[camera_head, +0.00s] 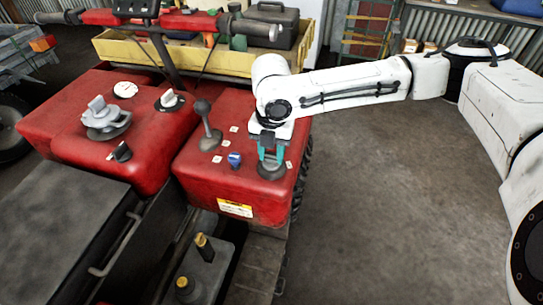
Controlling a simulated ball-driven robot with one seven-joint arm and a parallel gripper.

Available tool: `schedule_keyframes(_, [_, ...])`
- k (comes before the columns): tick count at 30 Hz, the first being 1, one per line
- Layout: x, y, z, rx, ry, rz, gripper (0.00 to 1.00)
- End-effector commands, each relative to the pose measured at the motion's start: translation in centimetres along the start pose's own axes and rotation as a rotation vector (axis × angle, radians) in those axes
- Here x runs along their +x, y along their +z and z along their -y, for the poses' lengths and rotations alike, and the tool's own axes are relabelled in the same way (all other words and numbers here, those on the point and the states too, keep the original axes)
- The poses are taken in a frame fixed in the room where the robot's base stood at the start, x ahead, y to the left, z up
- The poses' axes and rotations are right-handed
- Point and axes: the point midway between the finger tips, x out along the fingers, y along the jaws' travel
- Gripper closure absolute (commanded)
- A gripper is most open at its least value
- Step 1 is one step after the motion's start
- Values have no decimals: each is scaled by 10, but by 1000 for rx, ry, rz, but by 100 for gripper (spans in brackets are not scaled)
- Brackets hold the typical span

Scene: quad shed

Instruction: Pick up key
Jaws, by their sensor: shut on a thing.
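My gripper (271,157), with teal fingers, points down at the right part of the red vehicle body (207,178). Its fingers are closed around the small key (271,161), which is mostly hidden between them. Just under the fingertips is a round dark switch base (271,172) on the red surface. Whether the key is still seated in this base or lifted off it cannot be told.
A blue knob (235,159) sits left of my gripper, and a black-knobbed lever (206,120) rises behind it. Handlebars (160,20) and a yellow trailer (130,50) are behind. Bare floor (390,200) lies to the right.

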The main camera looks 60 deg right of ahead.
Motion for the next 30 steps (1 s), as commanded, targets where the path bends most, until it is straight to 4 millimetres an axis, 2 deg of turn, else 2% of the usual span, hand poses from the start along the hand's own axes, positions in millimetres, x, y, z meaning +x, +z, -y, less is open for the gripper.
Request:
schedule_keyframes(8, [-8,0,0,0,1,0,96])
schedule_keyframes(14, [-33,1,0,-1,3,1,96])
schedule_keyframes(23, [-93,-15,50,0,3,3,96])
schedule_keyframes(30, [-115,-32,101,2,1,2,96])
